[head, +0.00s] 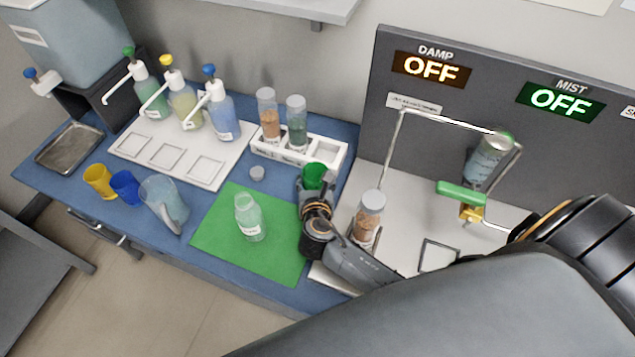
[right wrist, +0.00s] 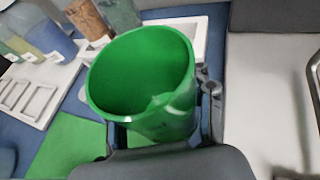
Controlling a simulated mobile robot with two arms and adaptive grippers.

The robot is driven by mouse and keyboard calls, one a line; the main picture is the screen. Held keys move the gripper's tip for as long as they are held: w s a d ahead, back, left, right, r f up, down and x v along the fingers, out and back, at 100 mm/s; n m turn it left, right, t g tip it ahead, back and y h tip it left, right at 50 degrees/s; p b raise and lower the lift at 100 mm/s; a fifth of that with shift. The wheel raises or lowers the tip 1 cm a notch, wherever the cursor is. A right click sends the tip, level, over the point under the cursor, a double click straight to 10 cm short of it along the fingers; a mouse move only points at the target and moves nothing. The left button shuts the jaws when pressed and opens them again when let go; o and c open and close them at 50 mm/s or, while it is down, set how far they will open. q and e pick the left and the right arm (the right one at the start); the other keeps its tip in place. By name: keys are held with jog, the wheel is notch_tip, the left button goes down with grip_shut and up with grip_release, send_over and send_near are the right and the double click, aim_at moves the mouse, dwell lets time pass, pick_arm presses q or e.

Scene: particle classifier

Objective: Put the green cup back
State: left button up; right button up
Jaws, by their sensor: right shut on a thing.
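The green cup (head: 314,175) is held in my right gripper (head: 315,192), between the green mat and the grey station. In the right wrist view the green cup (right wrist: 140,75) fills the middle, with its open mouth tilted toward the camera and the fingers (right wrist: 160,128) on both sides of it. The inside that shows looks empty. The base of the cup is hidden by the gripper. A yellow cup (head: 98,179) and a blue cup (head: 125,187) stand in a row at the left of the blue table. My left gripper is not in view.
A clear jug (head: 164,198) stands right of the blue cup. A bottle (head: 249,222) is on the green mat (head: 220,215). A white tube rack (head: 325,158) and white pump-bottle tray (head: 130,140) lie behind. A jar (head: 368,219) stands beside my right arm.

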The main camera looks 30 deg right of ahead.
jog(key=shift+w+d+f, duration=0.4)
jog(key=shift+w+f, duration=0.05)
jog(key=shift+f, duration=0.25)
jog(key=f, duration=0.3)
jog(key=shift+w+d, duration=0.15)
jog(key=shift+d, duration=0.05)
jog(key=shift+f, duration=0.3)
jog(key=shift+f, duration=0.1)
jog(key=shift+f+b, duration=0.15)
jog(key=shift+b, duration=0.15)
jog(key=o, duration=1.4)
jog(key=shift+r, duration=0.2)
